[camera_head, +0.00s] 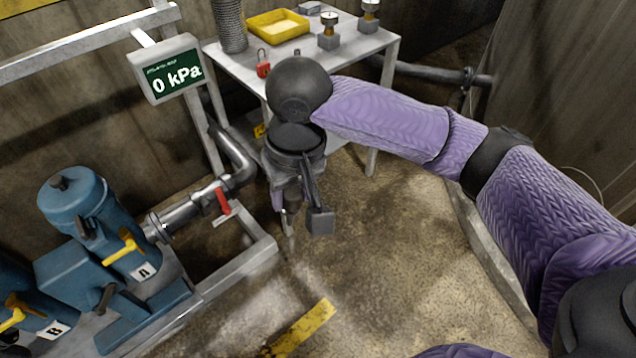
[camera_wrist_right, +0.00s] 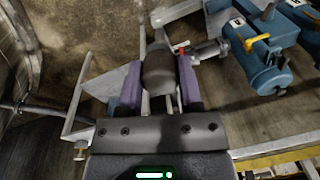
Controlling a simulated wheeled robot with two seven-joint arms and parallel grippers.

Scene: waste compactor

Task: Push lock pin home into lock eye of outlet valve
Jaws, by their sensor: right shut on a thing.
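The outlet valve appears to be the grey pipe fitting with a red lever (camera_head: 222,201), low beside the metal frame. The lever also shows in the wrist view (camera_wrist_right: 182,48). My right gripper (camera_head: 287,203) points down, to the right of the lever and apart from it. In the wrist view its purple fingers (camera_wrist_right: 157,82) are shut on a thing. A dark grey rounded piece (camera_wrist_right: 158,68) shows between them; I cannot tell whether it is the lock pin. The lock pin and lock eye cannot be made out clearly. My left gripper is out of view.
A display (camera_head: 166,70) reads 0 kPa. Blue machinery (camera_head: 85,205) with yellow handles stands at left. A table (camera_head: 350,52) behind my gripper bears a red padlock (camera_head: 263,66), a yellow tray (camera_head: 278,26) and gauges. The floor at front centre is clear.

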